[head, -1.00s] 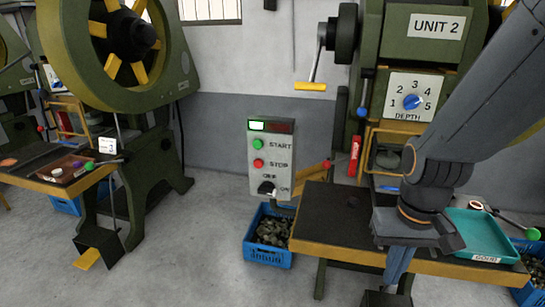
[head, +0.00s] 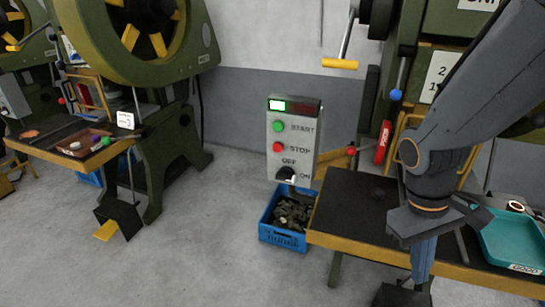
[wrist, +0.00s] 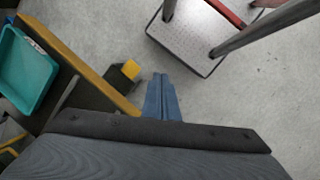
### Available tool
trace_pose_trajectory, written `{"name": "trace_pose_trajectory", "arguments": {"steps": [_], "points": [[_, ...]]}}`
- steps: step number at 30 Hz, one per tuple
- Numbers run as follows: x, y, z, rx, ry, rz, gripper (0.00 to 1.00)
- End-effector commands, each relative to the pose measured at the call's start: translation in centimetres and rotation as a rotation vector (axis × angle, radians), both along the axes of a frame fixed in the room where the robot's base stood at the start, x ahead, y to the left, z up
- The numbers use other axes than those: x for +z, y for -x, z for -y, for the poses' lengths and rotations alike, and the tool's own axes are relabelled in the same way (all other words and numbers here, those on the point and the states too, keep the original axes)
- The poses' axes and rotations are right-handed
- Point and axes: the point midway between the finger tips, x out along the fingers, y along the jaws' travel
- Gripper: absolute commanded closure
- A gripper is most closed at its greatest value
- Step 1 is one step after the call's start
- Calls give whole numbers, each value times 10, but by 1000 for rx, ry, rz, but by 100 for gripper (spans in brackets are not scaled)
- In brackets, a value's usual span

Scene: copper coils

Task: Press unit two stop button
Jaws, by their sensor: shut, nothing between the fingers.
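The grey control box (head: 292,137) stands upright in the middle of the head view, left of my arm. Its red STOP button (head: 277,147) sits below the green START button (head: 278,126), and a black OFF/ON switch (head: 286,174) is at the bottom. A small display on top is lit green at its left. My gripper (head: 420,285) points down in front of the bench, right of and below the box and well apart from it. In the wrist view my gripper (wrist: 161,78) shows its two blue fingers together with nothing between them.
A blue crate of metal pieces (head: 288,218) stands on the floor under the box. The bench (head: 350,205) with a teal tray (head: 515,243) lies behind my arm. A grey platform with posts (wrist: 185,45) shows in the wrist view.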

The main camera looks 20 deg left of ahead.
Motion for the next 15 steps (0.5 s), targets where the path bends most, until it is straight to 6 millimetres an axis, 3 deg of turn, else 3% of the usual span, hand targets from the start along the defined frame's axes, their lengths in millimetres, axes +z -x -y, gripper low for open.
{"name": "trace_pose_trajectory", "arguments": {"steps": [4, 8, 11, 14, 15], "points": [[-12, -16, -9, 439, 224, -138, 100], [-10, -49, -25, 794, 456, -211, 100], [-4, -82, -54, 1053, 656, -232, 100], [4, -114, -101, 1295, 872, -218, 100], [7, -125, -126, 1387, 962, -200, 100]]}}
